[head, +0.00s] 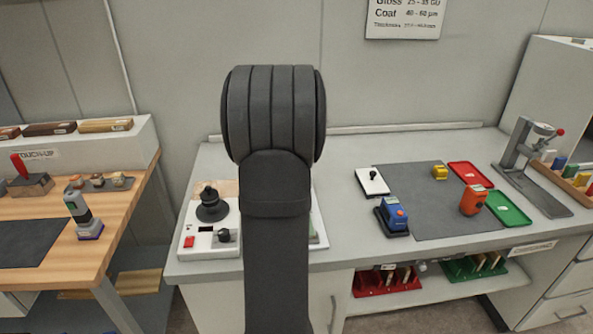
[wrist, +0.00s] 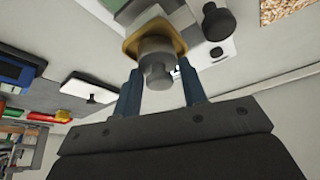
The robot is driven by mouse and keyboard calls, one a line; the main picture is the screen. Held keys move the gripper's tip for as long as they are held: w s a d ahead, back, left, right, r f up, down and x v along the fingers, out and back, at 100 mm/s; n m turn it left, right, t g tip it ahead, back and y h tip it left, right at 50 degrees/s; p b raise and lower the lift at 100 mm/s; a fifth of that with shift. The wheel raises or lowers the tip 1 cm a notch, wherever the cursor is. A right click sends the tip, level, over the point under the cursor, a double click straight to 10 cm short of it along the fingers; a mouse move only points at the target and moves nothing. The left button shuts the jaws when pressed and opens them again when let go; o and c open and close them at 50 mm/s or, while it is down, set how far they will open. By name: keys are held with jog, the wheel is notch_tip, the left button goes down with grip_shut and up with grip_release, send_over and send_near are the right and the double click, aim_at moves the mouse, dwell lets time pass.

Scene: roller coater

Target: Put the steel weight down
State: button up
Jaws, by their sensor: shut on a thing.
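The steel weight (wrist: 157,56), a grey cylinder with a round knob, shows in the wrist view between the two blue fingers of my gripper (wrist: 161,75). My gripper is shut on it. An amber-rimmed block (wrist: 133,46) lies directly beyond the weight; I cannot tell whether the two touch. In the head view my own arm hides the gripper and the weight.
A white device with a black knob (head: 210,206) stands on the bench (head: 345,239) left of my arm. On the right, a grey mat (head: 437,222) carries a blue device (head: 393,214), an orange device (head: 473,200) and a yellow block (head: 440,172). A press stand (head: 514,150) rises further right.

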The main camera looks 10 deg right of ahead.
jog(key=o, duration=1.2)
jog(key=shift+f, duration=0.1)
jog(key=shift+c, duration=0.2)
jog(key=v, duration=1.2)
jog(key=x, duration=1.2)
notch_tip(320, 180, up, 3)
jog(key=shift+f, duration=0.15)
jog(key=shift+r, duration=0.6)
jog(key=shift+f, duration=0.1)
